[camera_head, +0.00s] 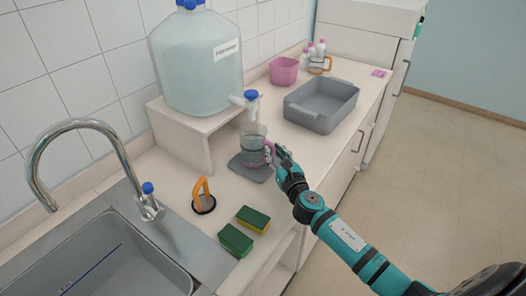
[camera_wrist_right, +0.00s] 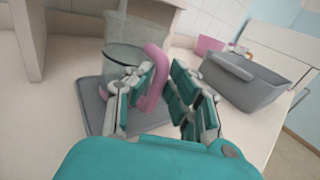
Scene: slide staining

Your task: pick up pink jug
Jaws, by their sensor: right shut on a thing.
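The pink jug (camera_head: 252,143) is a clear vessel with a pink handle. It stands upright on a grey mat (camera_head: 246,171), below the tap of a large water container. In the right wrist view its clear wall (camera_wrist_right: 124,58) and pink handle (camera_wrist_right: 153,84) show close up. My right gripper (camera_head: 277,155) reaches in from the right and is shut on the jug's handle; its fingers sit on both sides of the handle in the wrist view (camera_wrist_right: 163,88). Part of the handle is hidden by the fingers. My left gripper is not in view.
The large container (camera_head: 198,65) stands on a white stand, its blue-topped tap (camera_head: 250,97) just above the jug. A grey tub (camera_head: 325,108) and pink container (camera_head: 284,70) are behind. Two sponges (camera_head: 253,219), an orange-handled item (camera_head: 203,196) and the sink (camera_head: 100,265) are nearer.

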